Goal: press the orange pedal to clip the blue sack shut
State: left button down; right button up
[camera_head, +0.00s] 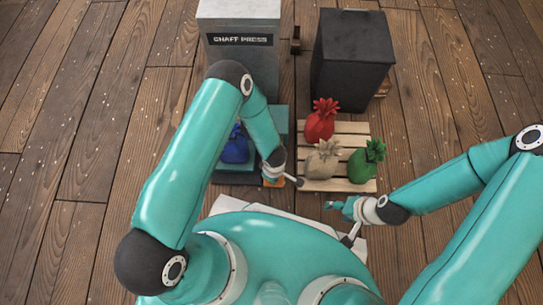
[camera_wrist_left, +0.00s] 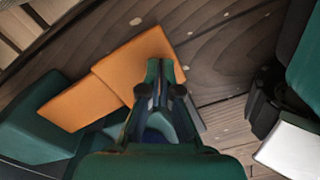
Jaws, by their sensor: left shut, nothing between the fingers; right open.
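The blue sack (camera_head: 235,148) sits at the teal base of the grey chaff press (camera_head: 240,60), partly behind my left arm. The orange pedal (camera_head: 273,183) sticks out low at the front right of that base, partly covered by my left wrist. In the left wrist view the pedal (camera_wrist_left: 85,95) is a bent orange plate beside a green block. My left gripper (camera_wrist_left: 160,66) is shut and empty, with its tips at the pedal's edge; I cannot tell whether they touch it. My right gripper (camera_head: 334,206) is open and empty, in front of the pallet.
A wooden pallet (camera_head: 325,186) right of the press bears a red sack (camera_head: 321,120), a beige sack (camera_head: 323,160) and a green sack (camera_head: 366,161). A black cabinet (camera_head: 352,62) stands behind it. The plank floor is clear at far left and right.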

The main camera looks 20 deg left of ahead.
pick_arm(q)
jog(key=shift+r, duration=0.1)
notch_tip(320, 180, up, 9)
jog(key=p, duration=0.7)
jog(key=shift+p, duration=0.35)
dwell(0.4)
